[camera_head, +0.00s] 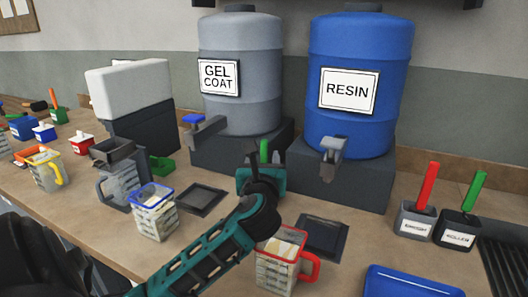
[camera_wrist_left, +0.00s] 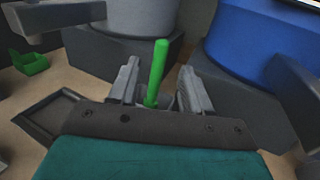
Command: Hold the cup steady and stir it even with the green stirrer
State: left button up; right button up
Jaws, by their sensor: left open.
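The green stirrer (camera_wrist_left: 155,75) stands roughly upright between the two fingers of my left gripper (camera_head: 265,162), which is open. In the head view only the top of the stirrer (camera_head: 264,148) shows, and its lower end is hidden behind the gripper. A clear cup with a red rim and handle (camera_head: 272,269) stands at the front edge, partly covered by my left arm. A clear cup with a blue rim (camera_head: 153,221) stands to its left. Both have graduated marks and pale contents. I cannot tell which is the task's cup. My right gripper is out of view.
A grey gel coat drum (camera_head: 240,105) and a blue resin drum (camera_head: 358,125) stand on dark blocks behind the gripper. Dark square trays (camera_head: 201,199) (camera_head: 322,237) lie on the bench. Labelled holders (camera_head: 414,222) (camera_head: 458,231) hold red and green handles at right. A blue tray (camera_head: 411,283) lies front right.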

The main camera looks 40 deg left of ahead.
pick_arm(q)
jog(key=shift+w+a, duration=0.3)
jog(key=shift+w, duration=0.05)
jog(key=shift+b+x, duration=0.3)
jog(key=shift+x, duration=3.15)
jog(key=shift+c, duration=0.5)
grip_shut()
notch_tip(320, 180, up, 6)
jog(key=p, duration=0.6)
send_over(264, 149)
jog(key=x, duration=0.3)
jog(key=shift+s+d+r, duration=0.1)
jog(key=shift+r, duration=2.45)
